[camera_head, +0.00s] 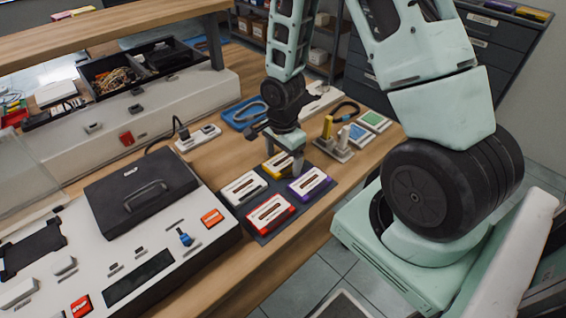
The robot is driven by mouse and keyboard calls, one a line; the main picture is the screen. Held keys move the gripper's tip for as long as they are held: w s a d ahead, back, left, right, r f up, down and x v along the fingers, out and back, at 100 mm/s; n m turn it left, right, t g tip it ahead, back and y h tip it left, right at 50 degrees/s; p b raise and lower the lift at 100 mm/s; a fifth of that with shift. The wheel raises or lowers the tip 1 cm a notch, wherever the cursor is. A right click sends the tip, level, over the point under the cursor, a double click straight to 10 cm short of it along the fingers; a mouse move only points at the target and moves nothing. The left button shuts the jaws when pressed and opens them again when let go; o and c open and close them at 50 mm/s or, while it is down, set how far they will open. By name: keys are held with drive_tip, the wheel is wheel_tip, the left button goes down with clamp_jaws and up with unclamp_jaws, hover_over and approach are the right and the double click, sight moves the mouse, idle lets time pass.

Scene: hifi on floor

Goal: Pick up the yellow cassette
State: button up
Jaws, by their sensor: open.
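The yellow cassette (274,165) lies at the back of a dark mat (262,235) on the wooden bench, partly hidden by my gripper. My gripper (291,165) points down over the back of the mat, beside or just above the yellow cassette's right part. Its fingers are small and partly hidden here. I cannot tell whether they touch the cassette. A white cassette (243,188) lies left of the yellow one, a red cassette (270,214) in front, and a purple cassette (310,184) to the right.
A grey console with a black lidded device (141,190) stands to the left. A power strip (198,138) and a blue tray (246,113) lie behind the cassettes. A holder with upright pieces (334,146) and green-and-white boxes (373,121) are at the right. A shelf (110,35) overhangs the back.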

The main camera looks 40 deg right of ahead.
drive_tip(key=shift+c, duration=0.3)
drive_tip(key=c, duration=1)
drive_tip(key=shift+r, duration=0.1)
